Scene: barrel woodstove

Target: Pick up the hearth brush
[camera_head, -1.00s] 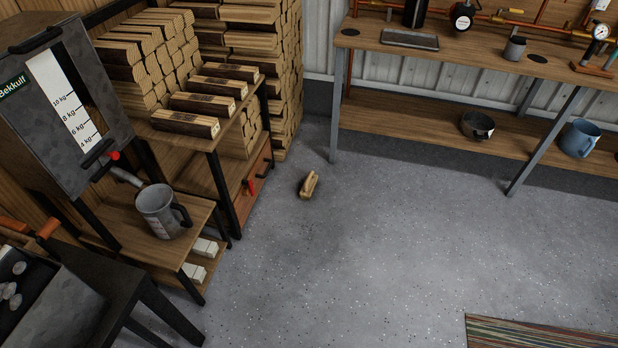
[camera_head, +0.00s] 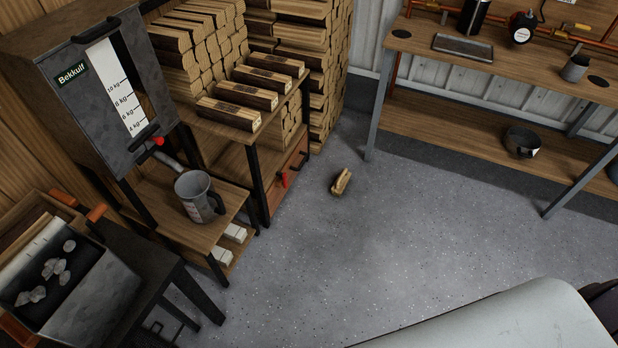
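A small tan wooden object (camera_head: 341,182) lies on the grey speckled floor, right of the log shelf and left of the workbench. It looks like the hearth brush, but it is too small in the view to make out bristles. Nothing touches it. Neither of my grippers is in view.
A wooden shelf with stacked logs (camera_head: 200,50) stands at the left. A tray of stones (camera_head: 70,270) stands at bottom left. A workbench (camera_head: 480,75) is at the back right. The middle floor is clear.

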